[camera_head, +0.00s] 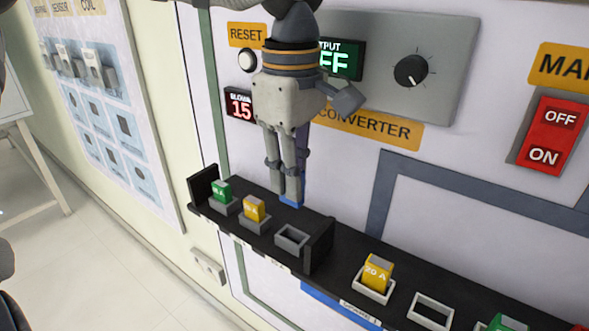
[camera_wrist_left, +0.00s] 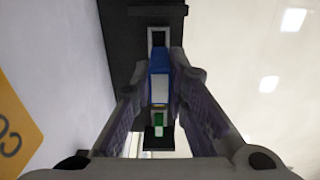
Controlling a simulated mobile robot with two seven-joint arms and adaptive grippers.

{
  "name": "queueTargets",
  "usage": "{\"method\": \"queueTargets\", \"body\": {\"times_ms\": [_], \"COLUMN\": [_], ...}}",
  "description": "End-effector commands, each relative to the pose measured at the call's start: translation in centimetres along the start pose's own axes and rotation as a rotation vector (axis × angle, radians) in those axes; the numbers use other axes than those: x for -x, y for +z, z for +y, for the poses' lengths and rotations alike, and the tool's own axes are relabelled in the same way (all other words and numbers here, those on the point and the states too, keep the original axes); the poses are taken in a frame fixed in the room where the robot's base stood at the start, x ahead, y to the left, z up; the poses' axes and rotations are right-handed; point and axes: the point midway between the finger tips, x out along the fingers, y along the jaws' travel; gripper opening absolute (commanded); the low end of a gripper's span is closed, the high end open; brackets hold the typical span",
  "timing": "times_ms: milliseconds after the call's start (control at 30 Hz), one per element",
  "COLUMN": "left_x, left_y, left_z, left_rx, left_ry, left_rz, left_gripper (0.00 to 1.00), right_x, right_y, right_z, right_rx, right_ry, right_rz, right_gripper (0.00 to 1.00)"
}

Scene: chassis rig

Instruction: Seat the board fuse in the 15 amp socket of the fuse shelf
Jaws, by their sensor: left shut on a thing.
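My left gripper (camera_head: 289,197) points down over the fuse shelf (camera_head: 325,224). It is shut on a blue fuse, the board fuse (camera_head: 291,202), whose lower end shows below the fingertips. In the left wrist view the blue fuse (camera_wrist_left: 159,62) sits between the fingers (camera_wrist_left: 159,85). In the head view the fuse appears behind an empty grey socket (camera_head: 291,238) and the yellow fuse; its exact height is hard to tell. The socket's amp label is not legible. An empty socket also shows in the left wrist view (camera_wrist_left: 158,38), beyond the blue fuse.
A green fuse (camera_head: 220,190) and a yellow fuse (camera_head: 254,208) fill sockets left of the empty one. A black divider (camera_head: 319,245) stands at its right. Beyond are a yellow 20 A fuse (camera_head: 377,271), another empty socket (camera_head: 431,311) and more fuses. A red display (camera_head: 240,105) reads 15.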

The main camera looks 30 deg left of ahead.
Motion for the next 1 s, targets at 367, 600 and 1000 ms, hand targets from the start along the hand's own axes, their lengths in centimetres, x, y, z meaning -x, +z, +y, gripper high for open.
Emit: {"method": "queueTargets", "body": {"times_ms": [367,600,1000], "left_x": [-4.1,-5.7,-5.9], "left_y": [0.0,0.0,0.0], "left_z": [-0.1,-0.1,0.0], "left_rx": [-0.001,-0.002,-0.002], "left_ry": [-0.004,-0.002,-0.001], "left_rz": [0.0,0.0,0.0], "left_gripper": [0.0,0.0,0.0], "right_x": [0.0,0.0,0.0], "right_y": [0.0,-0.1,-0.1], "right_z": [0.0,0.0,0.0], "right_rx": [0.0,0.0,0.0], "right_ry": [0.0,0.0,0.0], "right_rz": [0.001,0.001,0.001], "right_gripper": [0.4,0.4,0.4]}}
